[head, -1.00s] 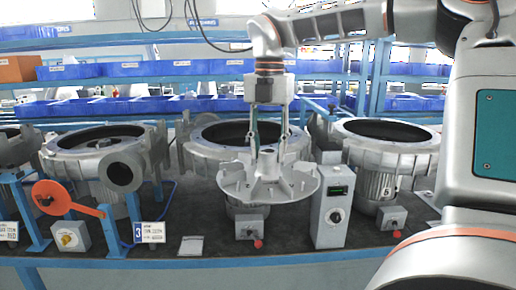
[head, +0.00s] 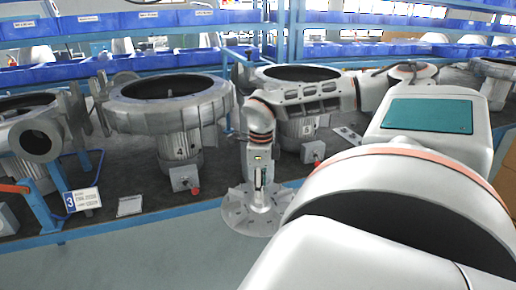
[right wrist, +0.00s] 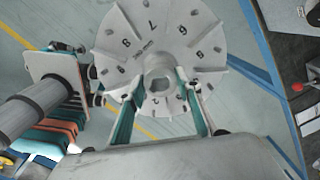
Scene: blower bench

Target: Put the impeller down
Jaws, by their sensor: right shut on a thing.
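The impeller (head: 252,212) is a grey disc with raised vanes and a central hub. My right gripper (head: 258,190) is shut on its hub and points down, with the disc about level. In the head view it hangs at the bench's front edge. The right wrist view shows the impeller (right wrist: 160,30) from its vaned face, with numbers between the vanes. The teal fingers of the right gripper (right wrist: 160,88) grip the hub, and floor shows around the disc. My left gripper is not in view.
The dark bench (head: 150,192) has a blue front edge. Blower 4 (head: 172,112) and blower 5 (head: 290,73) stand behind the impeller. Small switch boxes (head: 182,178) with red knobs and a number 3 card (head: 84,200) stand near the front. Open floor (head: 150,262) lies in front.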

